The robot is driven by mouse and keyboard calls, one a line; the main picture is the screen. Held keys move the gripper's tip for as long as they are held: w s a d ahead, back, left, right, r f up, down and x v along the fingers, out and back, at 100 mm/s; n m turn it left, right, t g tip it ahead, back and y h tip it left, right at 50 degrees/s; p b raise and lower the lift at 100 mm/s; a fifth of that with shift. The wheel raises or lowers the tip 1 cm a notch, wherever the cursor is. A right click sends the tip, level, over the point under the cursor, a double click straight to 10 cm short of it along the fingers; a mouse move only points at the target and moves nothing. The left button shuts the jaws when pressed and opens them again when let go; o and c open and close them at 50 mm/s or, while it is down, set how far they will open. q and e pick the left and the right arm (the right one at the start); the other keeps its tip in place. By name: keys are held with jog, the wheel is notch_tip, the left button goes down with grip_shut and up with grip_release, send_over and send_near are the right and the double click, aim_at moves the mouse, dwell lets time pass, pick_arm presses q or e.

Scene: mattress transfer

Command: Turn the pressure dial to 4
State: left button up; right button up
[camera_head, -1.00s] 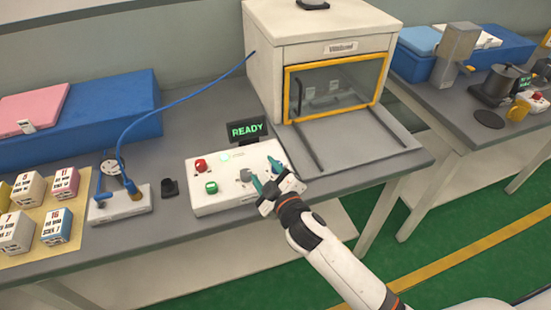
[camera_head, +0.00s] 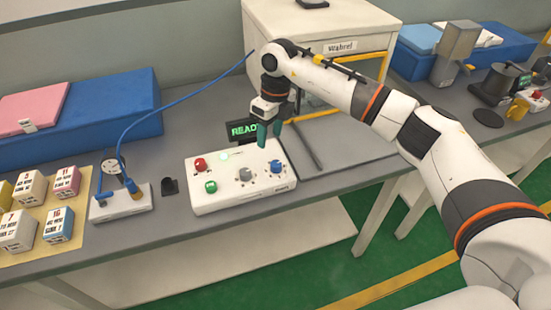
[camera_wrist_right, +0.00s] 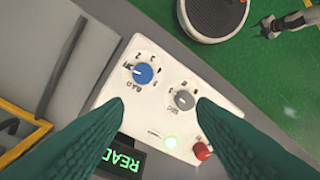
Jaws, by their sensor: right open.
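The control box (camera_head: 221,195) is white, on the grey table. Its blue dial (camera_head: 276,166), labelled BAR in the right wrist view (camera_wrist_right: 143,73), stands beside a grey dial (camera_head: 245,174), labelled SEC there (camera_wrist_right: 184,100). Small numbers ring the blue dial; I cannot read its setting surely. My right gripper (camera_head: 269,137) is open, teal fingers pointing down, above and behind the blue dial, touching nothing. In the right wrist view its fingers (camera_wrist_right: 160,125) spread on either side of the box. My left gripper seems to show small at that view's top right (camera_wrist_right: 268,27); its jaws are unclear.
A red button (camera_head: 200,165), a green button (camera_head: 211,187) and a lit green lamp (camera_wrist_right: 171,141) are on the box. A READY display (camera_head: 241,130) stands behind, partly covered by my gripper. The oven (camera_head: 290,25) is behind my right arm. Labelled blocks (camera_head: 57,225) lie left.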

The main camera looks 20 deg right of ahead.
aim_at(276, 163)
jog(key=shift+h, duration=0.5)
jog(key=f+p, duration=0.1)
jog(key=f, duration=0.2)
jog(key=d+f, duration=0.1)
jog(key=f, duration=0.2)
jog(key=f+p, duration=0.1)
jog(key=f, duration=0.2)
jog(key=shift+d+f+p, duration=0.2)
jog(key=shift+d+p, duration=0.15)
jog(key=shift+d, duration=0.05)
jog(key=shift+f, duration=0.8)
jog(key=shift+c, duration=0.3)
jog(key=c, duration=0.9)
